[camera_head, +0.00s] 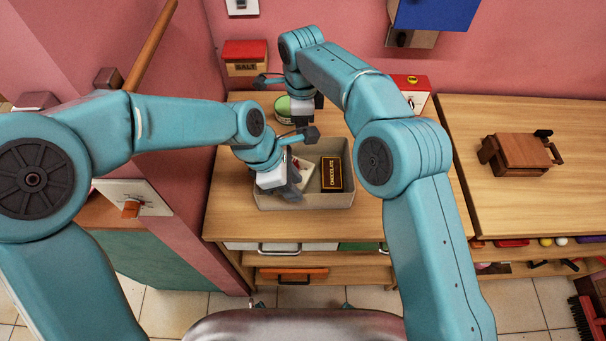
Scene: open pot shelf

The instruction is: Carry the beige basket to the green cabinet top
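The beige basket (325,201) stands on a wooden counter top at the centre. It holds a dark chocolate box (332,175) and a pale item beside it. My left gripper (289,188) is over the basket's left part, pointing down; its fingertips partly hide the inside, and I cannot tell whether it touches anything. My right gripper (306,112) is behind the basket, near a green can; its finger opening is unclear. A green cabinet (175,272) stands at lower left, beyond a pink partition; part of its brown top (100,213) shows, partly hidden by my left arm.
The wooden counter (235,224) has bare room left and front of the basket. The pink partition (185,170) separates counter and green cabinet. A brown wooden object (520,154) sits on the right counter.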

